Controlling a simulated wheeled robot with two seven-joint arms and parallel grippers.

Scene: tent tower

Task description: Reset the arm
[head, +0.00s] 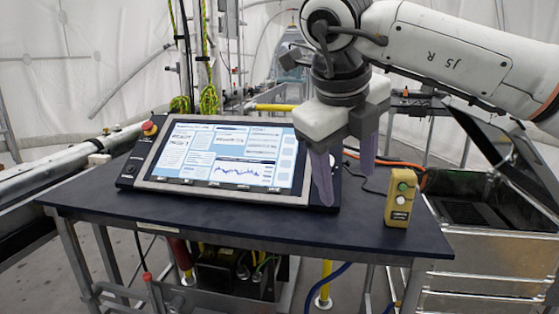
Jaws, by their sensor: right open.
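My right arm (455,55) comes in from the upper right. My right gripper (346,182) points down, with its two purple fingers apart and nothing between them. It hangs in front of the right edge of a tilted control panel (228,155) with a lit screen, and hides part of that edge. I cannot tell whether a fingertip touches the panel or the table. My left gripper is not in view.
The dark table (240,222) has free room along its front. A red emergency knob (149,128) sits at the panel's upper left corner. An open metal case (490,225) with a raised lid stands at the right. Pipes and cables lie behind and below.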

